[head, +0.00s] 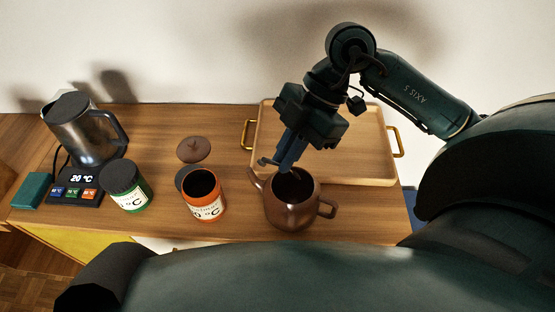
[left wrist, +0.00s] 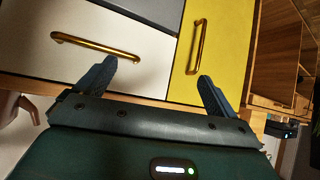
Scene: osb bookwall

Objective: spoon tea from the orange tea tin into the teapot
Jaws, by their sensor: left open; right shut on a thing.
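The orange tea tin (head: 205,204) stands open and upright on the wooden counter, its inside dark. The brown teapot (head: 291,211) stands to its right, lid off, spout to the left and handle to the right. My right gripper (head: 284,161) points down over the teapot's mouth. It is shut on what looks like a spoon, mostly hidden by the fingers and the pot; whether it carries tea I cannot tell. My left gripper (left wrist: 156,84) is open and empty in the left wrist view, in front of drawer fronts below the counter.
A brown lid (head: 194,150) and a dark disc lie behind the tin. A green tin (head: 126,191) stands left, near a metal kettle (head: 80,132) on its base. A wooden tray (head: 357,130) lies behind the teapot. Drawers have brass handles (left wrist: 97,46).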

